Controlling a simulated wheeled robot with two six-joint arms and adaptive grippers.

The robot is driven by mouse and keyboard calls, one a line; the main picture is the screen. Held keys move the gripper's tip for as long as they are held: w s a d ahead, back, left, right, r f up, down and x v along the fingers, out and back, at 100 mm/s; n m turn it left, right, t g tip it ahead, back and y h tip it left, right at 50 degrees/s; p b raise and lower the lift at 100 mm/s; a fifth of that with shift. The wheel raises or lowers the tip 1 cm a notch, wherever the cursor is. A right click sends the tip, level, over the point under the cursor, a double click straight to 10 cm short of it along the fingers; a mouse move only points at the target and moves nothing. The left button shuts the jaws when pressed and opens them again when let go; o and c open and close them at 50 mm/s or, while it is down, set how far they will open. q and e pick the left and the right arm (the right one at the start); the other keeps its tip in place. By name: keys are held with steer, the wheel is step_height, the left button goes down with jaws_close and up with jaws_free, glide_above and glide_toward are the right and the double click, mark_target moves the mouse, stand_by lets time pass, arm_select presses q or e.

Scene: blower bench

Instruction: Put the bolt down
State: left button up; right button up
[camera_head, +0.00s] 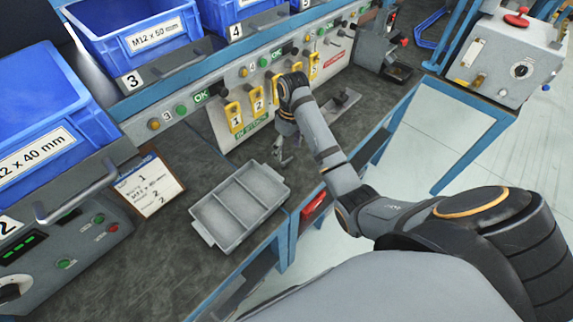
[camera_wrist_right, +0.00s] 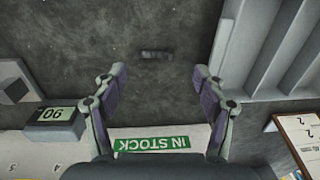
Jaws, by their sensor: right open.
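A small dark bolt (camera_wrist_right: 155,55) lies on its side on the grey bench top in the right wrist view. I cannot make it out in the head view. My right gripper (camera_wrist_right: 160,82) is open, its two fingers wide apart with nothing between them. The bolt lies just beyond the fingertips, apart from them. In the head view the right gripper (camera_head: 283,153) points down over the bench, between the grey tray and the yellow-tagged panel. My left gripper is not in view.
A grey tray (camera_head: 204,222) with empty compartments stands near the bench edge; it also shows in the wrist view (camera_wrist_right: 222,48). A clipboard card (camera_head: 150,186) lies left of it. Blue bins (camera_head: 97,125) stand on the shelf behind. A small unit (camera_wrist_right: 58,120) sits left of the gripper.

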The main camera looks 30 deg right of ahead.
mark_target(288, 161)
steer(key=f+b, duration=0.2)
steer(key=f, duration=0.1)
steer(key=shift+s+d+f, duration=0.15)
steer(key=shift+d+f, duration=0.05)
steer(key=shift+a+f, duration=0.1)
steer(key=shift+f, duration=0.7)
steer(key=shift+r, duration=0.1)
steer(key=c, duration=1.2)
step_height(288, 161, up, 3)
steer(key=shift+f+p, duration=0.1)
steer(key=shift+p, duration=0.4)
steer(key=s+r+p, duration=0.3)
steer(key=s, duration=0.1)
steer(key=s+r+p, duration=0.3)
steer(key=s+p, duration=0.1)
steer(key=s, duration=0.1)
steer(key=s+d+r+p, duration=0.1)
steer(key=s+r+p, duration=0.3)
steer(key=s, duration=0.1)
steer(key=shift+r, duration=0.1)
